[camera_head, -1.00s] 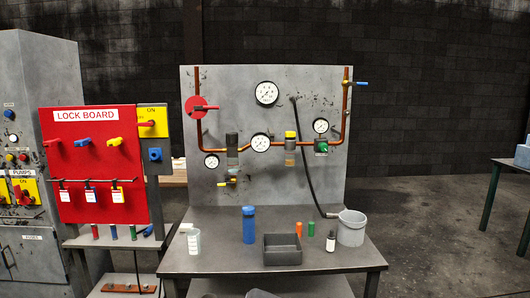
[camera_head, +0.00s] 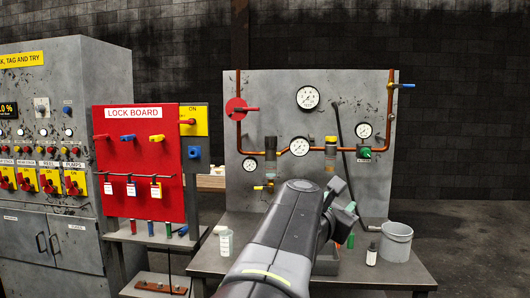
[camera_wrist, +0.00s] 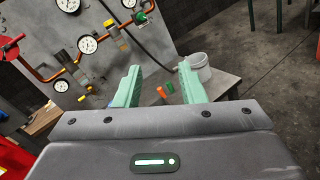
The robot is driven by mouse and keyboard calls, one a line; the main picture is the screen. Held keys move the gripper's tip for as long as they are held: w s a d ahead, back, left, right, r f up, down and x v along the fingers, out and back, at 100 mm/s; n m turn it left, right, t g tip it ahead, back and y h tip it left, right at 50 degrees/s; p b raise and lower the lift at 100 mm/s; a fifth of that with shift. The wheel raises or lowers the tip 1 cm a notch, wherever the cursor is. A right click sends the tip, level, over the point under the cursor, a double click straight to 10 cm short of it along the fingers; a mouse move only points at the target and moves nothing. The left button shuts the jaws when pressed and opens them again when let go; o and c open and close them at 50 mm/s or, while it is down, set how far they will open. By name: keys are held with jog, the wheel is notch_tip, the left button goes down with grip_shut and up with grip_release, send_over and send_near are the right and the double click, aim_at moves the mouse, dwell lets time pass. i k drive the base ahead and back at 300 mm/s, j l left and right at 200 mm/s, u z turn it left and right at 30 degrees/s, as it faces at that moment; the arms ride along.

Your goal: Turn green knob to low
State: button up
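The green knob (camera_head: 365,152) is on the grey pipe panel, just below the right-hand pressure gauge. It also shows at the top of the wrist view (camera_wrist: 141,17); its pointer setting is too small to read. My gripper (camera_wrist: 160,86) has its two pale green fingers spread apart with nothing between them. In the head view, my arm reaches up from the bottom, and the gripper (camera_head: 346,208) is in front of the bench, lower in the picture than the knob and apart from it.
Copper pipes and several gauges cover the panel (camera_head: 290,100). A black hose hangs left of the knob. The red lock board (camera_head: 140,170) is at left.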

aim_at(366, 152)
jog(key=i+l+u, duration=0.2)
jog(key=l, duration=0.2)
jog(key=i+l+u, duration=0.25)
jog(key=l, duration=0.15)
jog(key=l+u, duration=0.2)
jog(key=l, duration=0.2)
jog(key=l+u, duration=0.2)
jog(key=l, duration=0.25)
jog(key=i+l, duration=0.1)
jog(key=l, duration=0.4)
jog(key=i+l, duration=0.1)
jog(key=l, duration=0.35)
jog(key=i+l, duration=0.1)
jog(key=l, duration=0.4)
jog(key=u, duration=0.05)
